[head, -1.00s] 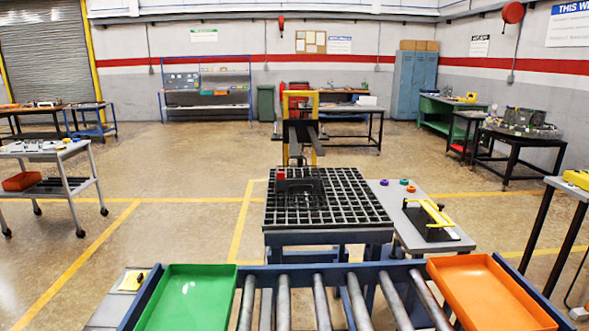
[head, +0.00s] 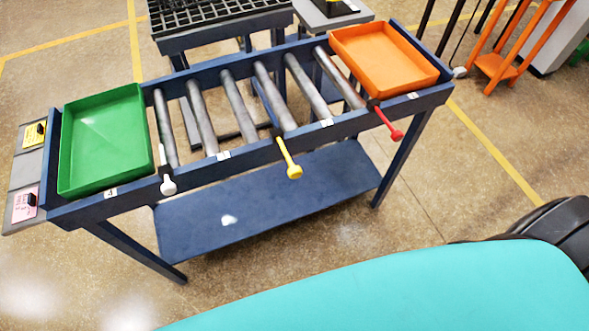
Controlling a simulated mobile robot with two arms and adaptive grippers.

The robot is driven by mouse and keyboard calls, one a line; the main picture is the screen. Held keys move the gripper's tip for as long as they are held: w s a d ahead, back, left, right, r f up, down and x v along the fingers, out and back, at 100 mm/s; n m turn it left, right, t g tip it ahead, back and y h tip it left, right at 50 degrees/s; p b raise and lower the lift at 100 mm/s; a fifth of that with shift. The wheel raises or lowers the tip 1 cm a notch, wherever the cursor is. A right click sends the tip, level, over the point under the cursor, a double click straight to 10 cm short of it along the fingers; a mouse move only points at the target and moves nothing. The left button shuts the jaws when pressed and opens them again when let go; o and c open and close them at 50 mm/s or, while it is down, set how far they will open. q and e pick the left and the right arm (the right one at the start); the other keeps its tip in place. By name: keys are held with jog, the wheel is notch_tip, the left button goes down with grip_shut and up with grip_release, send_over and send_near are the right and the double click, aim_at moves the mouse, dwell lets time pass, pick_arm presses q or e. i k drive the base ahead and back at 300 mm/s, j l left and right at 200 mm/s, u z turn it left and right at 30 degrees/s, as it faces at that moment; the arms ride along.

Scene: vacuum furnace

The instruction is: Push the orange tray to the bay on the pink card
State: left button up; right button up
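The orange tray (head: 383,60) sits empty at the right end of the blue roller table (head: 245,148). The pink card (head: 25,205) lies on a grey plate off the table's left end, with a small black piece on it. Its print is too small to read surely. A green tray (head: 104,140) sits at the left end of the rollers. Small white number labels mark the table's front rail; the one below the green tray looks like 4 (head: 111,192). Bare rollers (head: 240,105) lie between the two trays. Neither gripper is in view.
Along the front rail stand a white-knobbed lever (head: 167,185), a yellow one (head: 292,168) and a red one (head: 395,133). A yellow card (head: 34,134) lies above the pink one. A black grid table (head: 215,18) stands behind.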

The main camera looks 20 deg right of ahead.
aim_at(388, 66)
jog(key=z, duration=1.25)
jog(key=u, duration=2.6)
jog(key=z, duration=2.6)
